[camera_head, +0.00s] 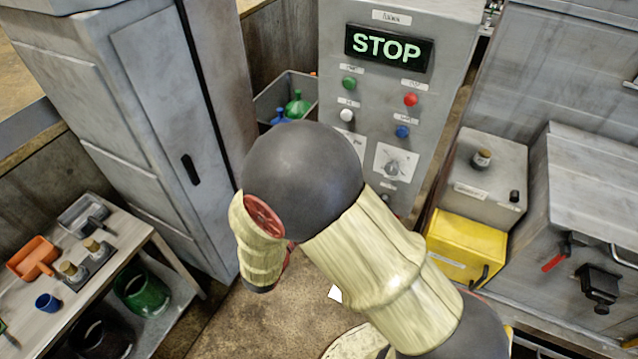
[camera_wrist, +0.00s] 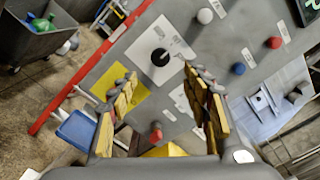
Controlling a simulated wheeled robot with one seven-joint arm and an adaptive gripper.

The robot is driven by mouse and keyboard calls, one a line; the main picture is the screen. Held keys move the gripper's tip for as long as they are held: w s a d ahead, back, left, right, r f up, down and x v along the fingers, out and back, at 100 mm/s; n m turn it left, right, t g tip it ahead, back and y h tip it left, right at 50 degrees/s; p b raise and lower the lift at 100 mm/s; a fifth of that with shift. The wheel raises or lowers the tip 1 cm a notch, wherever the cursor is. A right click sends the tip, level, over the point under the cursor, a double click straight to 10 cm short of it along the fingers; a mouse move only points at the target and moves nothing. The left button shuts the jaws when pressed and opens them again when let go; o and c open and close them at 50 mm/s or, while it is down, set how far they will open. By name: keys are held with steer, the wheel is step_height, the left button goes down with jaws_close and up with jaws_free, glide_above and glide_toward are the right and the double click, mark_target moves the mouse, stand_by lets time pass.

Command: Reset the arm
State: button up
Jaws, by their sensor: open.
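My gripper (camera_wrist: 160,118) is open and empty in the wrist view, its two yellow-padded fingers apart. It faces the grey control panel (camera_wrist: 185,75), with the black rotary knob (camera_wrist: 160,57) on its white plate seen just beyond and between the fingertips. I cannot tell the exact gap to the panel. In the head view my arm (camera_head: 370,250) bends across the middle, in front of the lower panel, and hides my gripper. The panel (camera_head: 455,50) there shows a lit STOP display (camera_head: 388,48), with green, red, white and blue buttons and the knob (camera_head: 392,168) below.
A bin (camera_head: 270,100) with bottles stands left of the panel. A tall grey cabinet (camera_head: 150,110) and a workbench (camera_head: 110,265) with orange and grey trays are at left. A yellow box (camera_head: 465,245) and grey machinery (camera_head: 585,200) are at right. Some floor is clear below my arm.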

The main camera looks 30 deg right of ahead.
stand_by(0.3)
steer(key=s+d+f+m+g+y+b, duration=0.1)
steer(key=s+f+m+g+y, duration=0.2)
steer(key=s+m, duration=0.35)
steer(key=s+f+m+g+b, duration=0.1)
steer(key=s+f+m+g, duration=0.2)
steer(key=s+m+g, duration=0.3)
steer(key=s+d+f+m+g+y+b, duration=0.1)
steer(key=s+f+m+g+y, duration=0.15)
steer(key=s+m, duration=0.4)
steer(key=s+a+f+m+y+b, duration=0.1)
steer(key=a+f+m+y+b, duration=0.1)
steer(key=a+m+y+b, duration=0.65)
step_height(320, 180, up, 6)
steer(key=m+t+b, duration=0.6)
steer(key=m, duration=0.2)
steer(key=shift+d, duration=0.25)
